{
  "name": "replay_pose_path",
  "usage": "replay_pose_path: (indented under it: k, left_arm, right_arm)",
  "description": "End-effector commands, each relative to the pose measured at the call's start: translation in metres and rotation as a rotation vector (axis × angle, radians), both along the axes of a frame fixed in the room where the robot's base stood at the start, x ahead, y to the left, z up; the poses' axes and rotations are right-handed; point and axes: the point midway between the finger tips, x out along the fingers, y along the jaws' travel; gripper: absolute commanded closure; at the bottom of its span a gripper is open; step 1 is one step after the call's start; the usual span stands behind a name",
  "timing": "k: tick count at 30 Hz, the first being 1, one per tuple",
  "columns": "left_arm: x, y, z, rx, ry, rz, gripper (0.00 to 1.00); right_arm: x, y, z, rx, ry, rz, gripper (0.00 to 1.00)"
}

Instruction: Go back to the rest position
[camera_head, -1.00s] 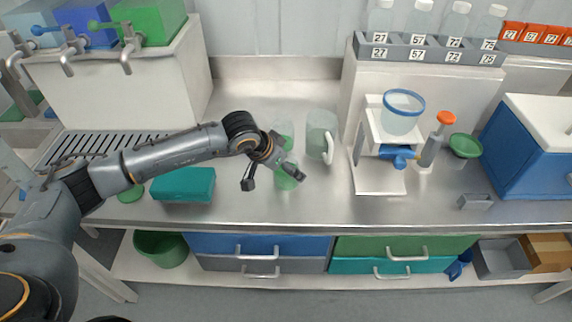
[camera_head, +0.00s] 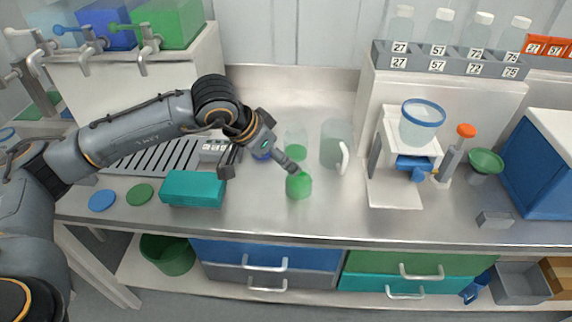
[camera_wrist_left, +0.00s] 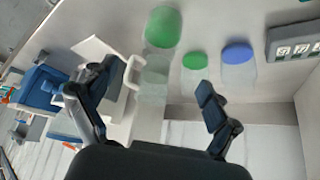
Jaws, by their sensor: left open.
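My left gripper (camera_head: 260,168) is open and empty above the steel bench. Its spread fingers also show in the left wrist view (camera_wrist_left: 155,80). A vessel with a green top (camera_head: 299,186) stands just right of the right finger. Behind it stands a clear vessel with green in it (camera_head: 296,146). A blue-topped vessel (camera_head: 262,154) is partly hidden behind the gripper. The wrist view shows a large green top (camera_wrist_left: 163,27), a smaller green top (camera_wrist_left: 195,61) and a blue top (camera_wrist_left: 238,52), apart from the fingers. My right gripper is not in view.
A clear pitcher (camera_head: 336,145) stands right of the vessels, and a white filter stand (camera_head: 395,185) is further right. A teal box (camera_head: 193,188) lies below my left arm. A grey rack (camera_head: 448,62) holds bottles. The front middle of the bench is clear.

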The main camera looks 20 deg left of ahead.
Motion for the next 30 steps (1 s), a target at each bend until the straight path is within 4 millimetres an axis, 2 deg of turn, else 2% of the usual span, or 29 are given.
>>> replay_pose_path:
  k: [15, 18, 20, 22, 25, 27, 29, 30]
  left_arm:
    - [-0.002, 0.001, 0.004, -0.001, -0.001, -0.001, 0.12]
    - [-0.005, -0.009, 0.002, -0.039, 0.012, -0.002, 0.12]
    - [-0.01, -0.026, 0.0, -0.111, 0.034, 0.0, 0.12]
    - [-0.022, -0.058, -0.001, -0.256, 0.085, 0.011, 0.12]
    - [-0.049, -0.121, 0.009, -0.579, 0.232, 0.054, 0.12]
    - [-0.072, -0.165, 0.031, -0.865, 0.4, 0.115, 0.12]
    - [-0.089, -0.195, 0.059, -1.136, 0.591, 0.193, 0.12]
    - [-0.096, -0.208, 0.08, -1.31, 0.732, 0.252, 0.12]
  right_arm:
    - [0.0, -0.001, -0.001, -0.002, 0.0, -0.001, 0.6]
    - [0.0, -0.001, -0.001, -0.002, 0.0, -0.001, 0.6]
    - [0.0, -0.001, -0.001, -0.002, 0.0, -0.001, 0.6]
    - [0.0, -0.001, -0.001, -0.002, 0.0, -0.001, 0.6]
    - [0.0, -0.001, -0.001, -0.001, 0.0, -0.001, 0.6]
    - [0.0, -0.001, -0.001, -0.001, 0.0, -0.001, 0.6]
    - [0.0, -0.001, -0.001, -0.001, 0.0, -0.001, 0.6]
    - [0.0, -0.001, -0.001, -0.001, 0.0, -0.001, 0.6]
